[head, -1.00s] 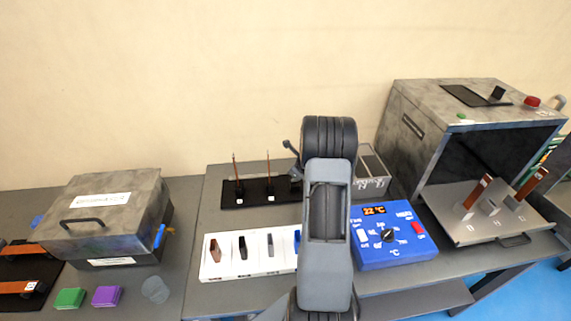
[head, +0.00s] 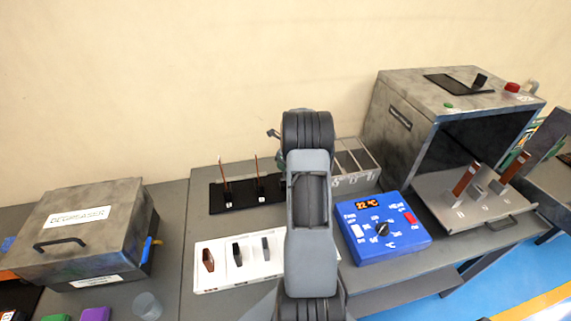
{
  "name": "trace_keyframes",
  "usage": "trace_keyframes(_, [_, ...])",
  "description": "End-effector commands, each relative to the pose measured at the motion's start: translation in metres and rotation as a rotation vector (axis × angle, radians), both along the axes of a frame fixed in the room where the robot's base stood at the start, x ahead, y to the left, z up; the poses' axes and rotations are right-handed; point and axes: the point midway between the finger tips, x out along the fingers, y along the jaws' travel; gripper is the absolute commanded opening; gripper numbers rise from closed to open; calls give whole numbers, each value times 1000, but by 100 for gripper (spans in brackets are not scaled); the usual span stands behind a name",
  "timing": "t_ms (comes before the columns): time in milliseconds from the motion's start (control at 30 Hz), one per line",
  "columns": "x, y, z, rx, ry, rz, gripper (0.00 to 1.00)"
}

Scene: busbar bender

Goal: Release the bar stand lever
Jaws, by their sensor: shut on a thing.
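The bar stand (head: 236,194) is a black base on the middle table, with two thin copper-coloured bars (head: 225,176) upright on it and a small white tag at each. Its right end is hidden behind my arm. I cannot make out the lever. My gripper (head: 275,134) is almost wholly hidden behind my own wrist; only a small dark piece of it shows at the wrist's left edge, above and behind the stand's right end. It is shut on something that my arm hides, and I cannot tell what.
A white holder (head: 221,283) with several coloured pieces lies in front of the stand. A blue temperature box (head: 379,250) reading 22 °C and a grey divided bin (head: 360,182) are right of my arm. A grey lidded box (head: 90,215) is left, an open oven (head: 405,105) right.

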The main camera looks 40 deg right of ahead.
Motion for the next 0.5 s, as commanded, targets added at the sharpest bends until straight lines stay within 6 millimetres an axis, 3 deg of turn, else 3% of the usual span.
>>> trace_keyframes(367, [-1, 2, -5, 11, 9, -1, 0])
trace_keyframes(400, [-1, 2, -5, 10, 8, -2, 29])
trace_keyframes(500, [-1, 1, -3, 8, 6, -4, 38])
